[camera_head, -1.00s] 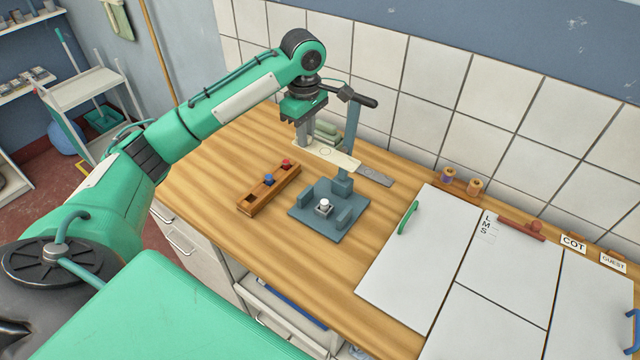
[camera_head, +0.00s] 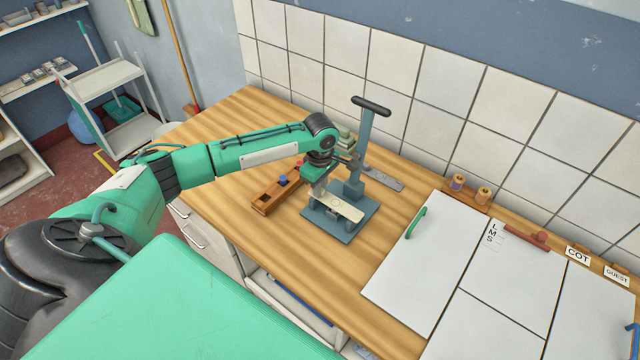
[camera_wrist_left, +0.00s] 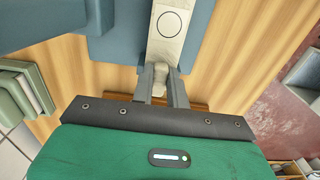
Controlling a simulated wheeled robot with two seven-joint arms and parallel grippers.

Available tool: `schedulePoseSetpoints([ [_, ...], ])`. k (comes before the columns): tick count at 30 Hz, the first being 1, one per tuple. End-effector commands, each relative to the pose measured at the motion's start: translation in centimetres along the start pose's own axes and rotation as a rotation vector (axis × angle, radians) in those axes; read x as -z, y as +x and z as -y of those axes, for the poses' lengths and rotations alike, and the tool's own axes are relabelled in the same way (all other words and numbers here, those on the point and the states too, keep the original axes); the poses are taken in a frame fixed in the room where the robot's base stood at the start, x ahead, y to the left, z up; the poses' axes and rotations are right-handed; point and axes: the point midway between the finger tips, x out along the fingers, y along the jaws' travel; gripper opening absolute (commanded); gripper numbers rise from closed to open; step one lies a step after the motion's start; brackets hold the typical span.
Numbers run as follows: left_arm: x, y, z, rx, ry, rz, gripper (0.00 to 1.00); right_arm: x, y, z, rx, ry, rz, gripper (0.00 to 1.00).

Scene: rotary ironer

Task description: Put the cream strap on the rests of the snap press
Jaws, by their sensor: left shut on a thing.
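The cream strap (camera_head: 342,207) is a flat pale strip. In the left wrist view the strap (camera_wrist_left: 167,35) shows a dark circle outline. The strap lies across and over the press base (camera_head: 325,228), in front of the post. I cannot tell whether it touches the rests, which are mostly hidden. My right gripper is not in view.
A wooden block (camera_head: 265,202) with coloured snaps is left of the press, partly behind my arm. A grey metal strip (camera_head: 384,179) lies behind it. White panels (camera_head: 425,255) cover the worktop to the right.

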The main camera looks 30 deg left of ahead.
Motion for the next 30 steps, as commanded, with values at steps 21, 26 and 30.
schedulePoseSetpoints([
  [21,0.0,0.2,0.0,0.000,0.000,0.000,0.37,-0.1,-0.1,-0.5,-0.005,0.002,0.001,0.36],
  [26,0.0,-0.7,-0.1,-0.003,0.000,0.001,0.37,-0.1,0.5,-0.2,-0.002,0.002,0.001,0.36],
  [30,0.0,-3.1,-0.1,-0.004,0.001,0.001,0.37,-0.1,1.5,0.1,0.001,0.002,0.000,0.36],
])
